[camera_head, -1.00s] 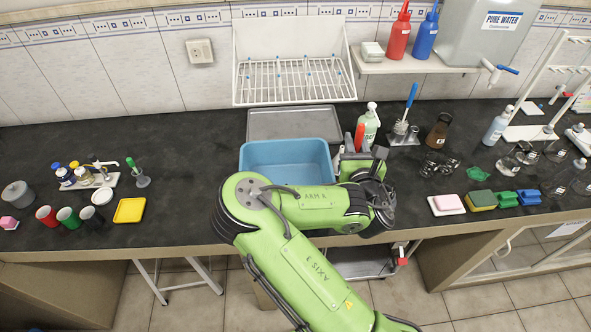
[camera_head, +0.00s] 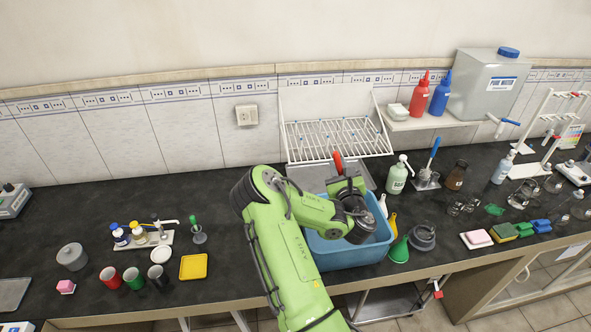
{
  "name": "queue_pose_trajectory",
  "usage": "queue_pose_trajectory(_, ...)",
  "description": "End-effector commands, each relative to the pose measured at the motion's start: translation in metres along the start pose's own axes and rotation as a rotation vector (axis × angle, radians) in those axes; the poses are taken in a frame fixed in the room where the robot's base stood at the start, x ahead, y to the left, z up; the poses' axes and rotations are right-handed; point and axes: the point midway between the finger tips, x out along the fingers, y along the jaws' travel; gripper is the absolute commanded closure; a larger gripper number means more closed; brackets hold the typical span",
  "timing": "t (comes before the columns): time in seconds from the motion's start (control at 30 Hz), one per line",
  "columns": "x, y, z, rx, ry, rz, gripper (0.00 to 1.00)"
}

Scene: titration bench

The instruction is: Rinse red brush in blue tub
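The blue tub (camera_head: 338,257) stands near the counter's front edge, partly covered by my green arm. My gripper (camera_head: 344,184) is over the back part of the tub. The red brush (camera_head: 338,161) shows only as a red handle sticking up from between the grey fingers, which appear shut on it. The brush's lower end is hidden behind my gripper and wrist, so I cannot tell whether it touches anything in the tub.
A grey tray (camera_head: 310,177) and a white drying rack (camera_head: 335,140) are behind the tub. Yellow (camera_head: 392,222) and green (camera_head: 399,250) funnels stand close at its right, with a soap bottle (camera_head: 397,177) and a blue brush (camera_head: 434,153) beyond.

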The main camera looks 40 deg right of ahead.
Motion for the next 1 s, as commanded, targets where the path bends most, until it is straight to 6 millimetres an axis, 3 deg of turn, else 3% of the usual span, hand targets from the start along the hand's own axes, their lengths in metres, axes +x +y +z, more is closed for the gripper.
queue_pose_trajectory(0.13, -0.002, -0.011, -0.004, -0.009, 0.004, -0.017, 1.00)
queue_pose_trajectory(1.0, -0.003, 0.017, -0.089, -0.007, 0.002, -0.014, 1.00)
